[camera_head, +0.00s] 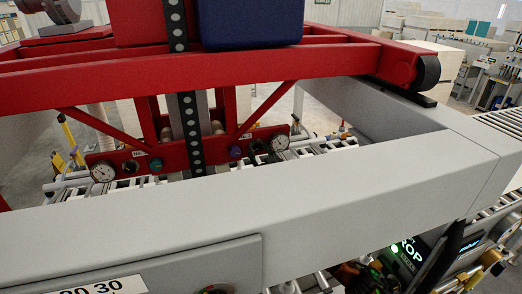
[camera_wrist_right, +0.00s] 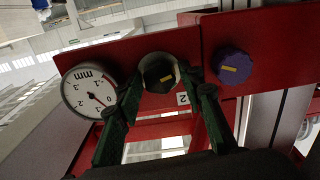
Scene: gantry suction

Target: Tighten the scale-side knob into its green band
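A red panel on the gantry carries a round white dial (camera_head: 279,142), a black knob and a purple knob (camera_head: 235,151). No green band can be made out on the dial. My left gripper is not in view.
A second dial (camera_head: 102,171) and a teal knob (camera_head: 155,164) sit on the left panel. A thick grey beam (camera_head: 260,205) crosses in front of the panels. Red gantry beams (camera_head: 200,78) run above. A lit screen (camera_head: 409,252) is at the lower right.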

